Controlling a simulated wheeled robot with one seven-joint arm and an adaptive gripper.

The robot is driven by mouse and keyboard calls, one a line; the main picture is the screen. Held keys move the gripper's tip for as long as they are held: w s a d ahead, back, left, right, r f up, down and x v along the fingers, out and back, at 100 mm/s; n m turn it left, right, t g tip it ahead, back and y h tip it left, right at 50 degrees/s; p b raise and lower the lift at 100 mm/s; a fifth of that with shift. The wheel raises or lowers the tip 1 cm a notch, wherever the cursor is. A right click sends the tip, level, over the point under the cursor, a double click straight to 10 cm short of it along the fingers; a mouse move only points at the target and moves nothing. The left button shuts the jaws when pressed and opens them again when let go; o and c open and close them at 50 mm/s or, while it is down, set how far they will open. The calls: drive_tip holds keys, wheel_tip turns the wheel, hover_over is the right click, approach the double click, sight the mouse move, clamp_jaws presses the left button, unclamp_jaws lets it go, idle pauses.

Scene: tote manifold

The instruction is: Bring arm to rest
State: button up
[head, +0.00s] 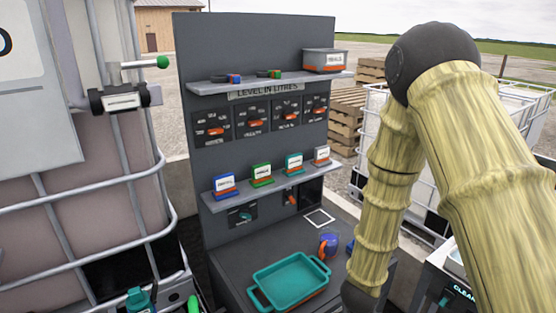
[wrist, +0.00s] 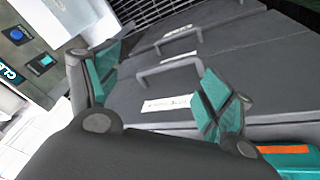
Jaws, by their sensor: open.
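My arm (head: 390,190) comes in from the right in the head view, with a wood-like yellow surface and dark joints. It bends at a dark elbow near the top and hangs down beside the panel's counter. Its lower end runs to the bottom of the head view, so my gripper cannot be made out there. In the wrist view my gripper (wrist: 158,75) shows two teal-padded fingers spread wide apart. Nothing is between them. Below the fingers are dark grey lids (wrist: 185,102) with handles and white labels; I cannot tell how far away they are.
A dark panel (head: 262,150) has shelves with labelled blocks. A caged tank (head: 60,215) stands left, another cage (head: 425,190) behind my arm. A teal-orange object (wrist: 290,158) is at the wrist view's lower right.

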drive_tip(key=s+f+g+b, duration=0.1)
drive_tip(key=s+f, duration=0.5)
drive_tip(key=s, duration=0.3)
drive_tip(key=s+f+y+b, duration=0.1)
drive_tip(key=s+f, duration=0.5)
drive_tip(key=s, duration=0.3)
drive_tip(key=s+f+n+g+y+b, duration=0.1)
drive_tip(key=s+f, duration=0.6)
drive_tip(key=s, duration=0.2)
drive_tip(key=shift+s+d+g, duration=0.3)
drive_tip(key=shift+d, duration=0.1)
